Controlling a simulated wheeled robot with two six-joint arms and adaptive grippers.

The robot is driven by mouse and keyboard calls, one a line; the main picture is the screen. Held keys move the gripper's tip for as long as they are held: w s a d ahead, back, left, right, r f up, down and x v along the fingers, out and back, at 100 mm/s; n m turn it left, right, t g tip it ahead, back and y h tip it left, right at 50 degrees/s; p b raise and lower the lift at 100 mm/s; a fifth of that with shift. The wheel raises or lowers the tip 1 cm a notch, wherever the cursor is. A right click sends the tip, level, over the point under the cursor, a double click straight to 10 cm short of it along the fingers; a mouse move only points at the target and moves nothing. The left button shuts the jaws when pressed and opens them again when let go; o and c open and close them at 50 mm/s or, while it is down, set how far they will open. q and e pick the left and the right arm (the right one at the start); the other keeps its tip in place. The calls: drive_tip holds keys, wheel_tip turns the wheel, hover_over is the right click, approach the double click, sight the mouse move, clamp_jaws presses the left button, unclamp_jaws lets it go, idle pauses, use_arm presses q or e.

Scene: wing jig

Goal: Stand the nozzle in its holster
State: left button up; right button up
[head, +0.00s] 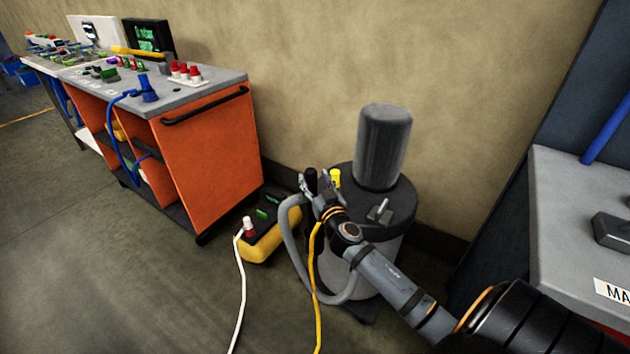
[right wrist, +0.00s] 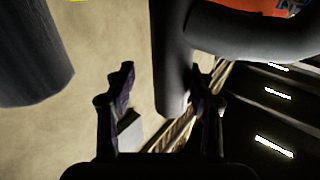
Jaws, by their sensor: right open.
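The nozzle (head: 311,180) shows as a dark upright tube at the left rim of the vacuum's lid, beside my right gripper (head: 322,193). In the right wrist view the dark tube (right wrist: 171,65) stands between the fingers of my right gripper (right wrist: 165,92), nearer the right finger. The fingers are apart, with a clear gap on the tube's left. The grey hose (head: 290,235) loops down from near the gripper and also shows in the right wrist view (right wrist: 235,40). I cannot make out the holster; the gripper hides that area. My left gripper is not in view.
The vacuum (head: 345,245) has a tall grey cylinder (head: 383,145) on its lid, close to the gripper. A small yellow piece (head: 336,178) stands beside the gripper. A yellow-black box (head: 268,230) with cables lies left. An orange workbench (head: 210,150) stands farther left.

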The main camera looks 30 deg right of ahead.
drive_tip(key=shift+r+p, duration=0.3)
drive_tip(key=shift+p, duration=0.1)
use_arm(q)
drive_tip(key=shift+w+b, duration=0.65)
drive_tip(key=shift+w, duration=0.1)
use_arm(e)
drive_tip(key=v, duration=1.2)
drive_tip(key=shift+r, duration=0.35)
